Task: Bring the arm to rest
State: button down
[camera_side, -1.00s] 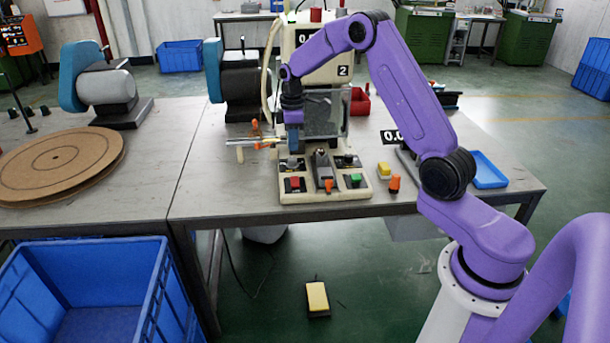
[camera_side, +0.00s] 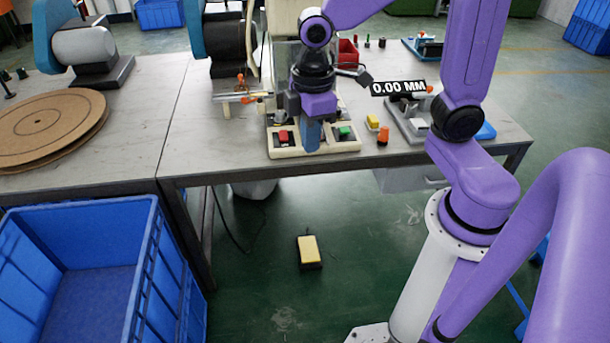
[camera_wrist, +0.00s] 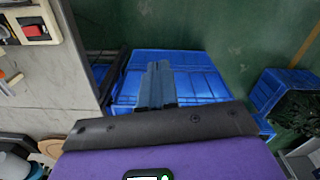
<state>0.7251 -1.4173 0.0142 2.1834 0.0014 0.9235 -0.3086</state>
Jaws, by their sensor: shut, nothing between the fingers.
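My gripper (camera_side: 312,136) is at the end of my purple arm, in front of the moulding machine (camera_side: 283,45) in the side view. Its blue fingers point down in front of the machine's control panel and hide the panel's middle. In the wrist view the gripper's fingers (camera_wrist: 156,85) are together with nothing between them. The panel shows a red button (camera_side: 283,137) on its left and a green button (camera_side: 345,133) on its right.
A blue crate (camera_side: 150,255) stands on the floor at the lower left. A yellow foot pedal (camera_side: 308,248) lies on the floor. Yellow (camera_side: 373,122) and orange (camera_side: 383,135) pieces and a gauge reading 0.00 MM (camera_side: 398,88) are on the table (camera_side: 215,160).

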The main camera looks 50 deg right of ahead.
jog(key=s+d+n, duration=0.1)
jog(key=s+d, duration=0.2)
jog(key=s, duration=1.1)
jog(key=shift+f, duration=0.25)
jog(key=shift+s, duration=0.1)
